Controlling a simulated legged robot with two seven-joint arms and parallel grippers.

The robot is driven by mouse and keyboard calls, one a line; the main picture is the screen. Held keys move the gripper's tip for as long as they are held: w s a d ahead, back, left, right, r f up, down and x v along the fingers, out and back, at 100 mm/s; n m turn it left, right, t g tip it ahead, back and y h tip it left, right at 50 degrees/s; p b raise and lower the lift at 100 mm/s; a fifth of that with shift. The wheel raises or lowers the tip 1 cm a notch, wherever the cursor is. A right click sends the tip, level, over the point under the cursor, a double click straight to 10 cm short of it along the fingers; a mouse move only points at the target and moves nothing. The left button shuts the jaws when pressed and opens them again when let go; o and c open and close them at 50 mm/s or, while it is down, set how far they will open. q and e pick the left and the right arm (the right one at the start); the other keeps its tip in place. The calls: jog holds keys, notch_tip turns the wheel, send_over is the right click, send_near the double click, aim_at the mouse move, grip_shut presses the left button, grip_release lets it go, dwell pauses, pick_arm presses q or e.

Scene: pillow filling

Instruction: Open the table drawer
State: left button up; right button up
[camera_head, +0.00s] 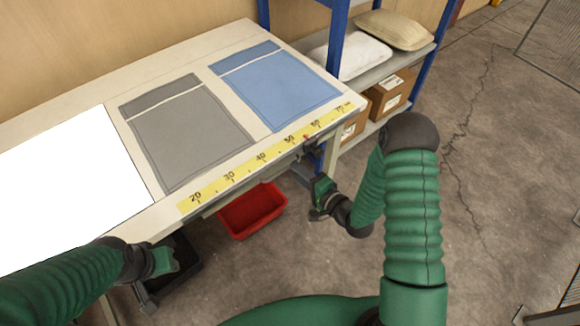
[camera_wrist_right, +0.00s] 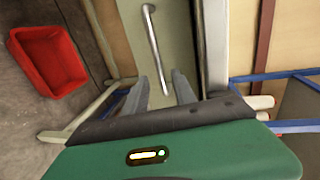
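The table (camera_head: 110,225) runs along the left, with a yellow measuring strip on its front edge. In the right wrist view the pale drawer front (camera_wrist_right: 180,40) carries a long metal bar handle (camera_wrist_right: 154,45). My right gripper (camera_head: 322,196) is in front of the table edge. In the right wrist view its two fingers (camera_wrist_right: 160,92) are apart, with the handle's near end showing between them. I cannot tell whether they touch it. My left gripper (camera_head: 163,262) is low by the table's near front edge, its finger opening unclear. The drawer front is mostly hidden in the head view.
A grey pillow cover (camera_head: 185,130) and a blue one (camera_head: 275,85) lie flat on the table beside a white panel (camera_head: 70,185). A red bin (camera_head: 252,210) stands below the edge. A shelf with pillows (camera_head: 395,30) and cardboard boxes (camera_head: 390,92) stands behind. Open floor lies to the right.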

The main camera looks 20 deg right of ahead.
aim_at(288, 166)
jog(key=x, duration=0.4)
jog(key=shift+a+f, duration=0.1)
jog(key=shift+a, duration=0.05)
jog(key=shift+w+a, duration=0.15)
jog(key=shift+w, duration=0.1)
jog(key=shift+s, duration=0.1)
grip_shut()
jog(key=shift+s+f, duration=0.1)
dwell(0.8)
